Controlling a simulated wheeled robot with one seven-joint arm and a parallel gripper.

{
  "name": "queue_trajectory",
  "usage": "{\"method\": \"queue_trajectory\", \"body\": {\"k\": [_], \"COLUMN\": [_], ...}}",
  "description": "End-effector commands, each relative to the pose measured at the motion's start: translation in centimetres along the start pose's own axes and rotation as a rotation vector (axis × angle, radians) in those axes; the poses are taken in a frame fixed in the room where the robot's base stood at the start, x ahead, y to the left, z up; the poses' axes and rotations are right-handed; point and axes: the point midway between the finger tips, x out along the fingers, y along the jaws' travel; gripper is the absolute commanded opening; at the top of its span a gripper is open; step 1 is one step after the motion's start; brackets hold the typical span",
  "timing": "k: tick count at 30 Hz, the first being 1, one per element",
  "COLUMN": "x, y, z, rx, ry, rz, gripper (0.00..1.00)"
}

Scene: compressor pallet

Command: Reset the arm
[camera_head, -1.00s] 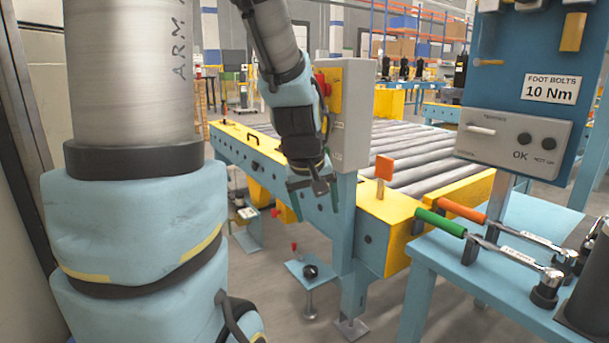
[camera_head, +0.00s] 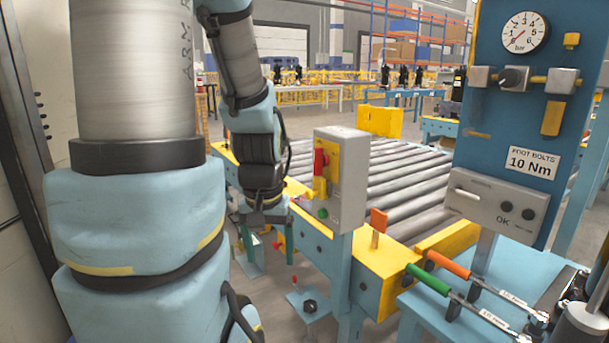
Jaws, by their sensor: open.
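My arm comes down from the top left, clad in pale blue covers. My gripper (camera_head: 267,246) hangs at its end, left of the grey control box, pointing down. Its two green-tipped fingers stand apart and nothing shows between them. It is in front of the near side of the roller conveyor (camera_head: 385,180), and I cannot tell the gap to the conveyor's frame.
The grey control box (camera_head: 352,180) with a red and yellow switch stands on a post right of my gripper. A blue bench (camera_head: 425,318) at the lower right holds green-handled (camera_head: 427,280) and orange-handled (camera_head: 449,265) wrenches. A blue panel with a gauge (camera_head: 522,32) rises behind it.

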Motion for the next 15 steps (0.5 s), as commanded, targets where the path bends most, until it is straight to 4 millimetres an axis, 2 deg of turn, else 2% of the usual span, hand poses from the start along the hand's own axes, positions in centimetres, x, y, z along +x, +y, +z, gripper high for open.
{"method": "queue_trajectory", "body": {"k": [1, 12, 15], "x": [-3.2, -14.4, -16.9], "y": [0.0, 0.1, 0.1], "z": [-0.5, -2.0, -2.4], "rx": [0.000, 0.000, 0.000], "ry": [0.000, 0.000, 0.000], "rz": [0.000, 0.000, 0.000], "gripper": [0.82, 0.82, 0.82]}}
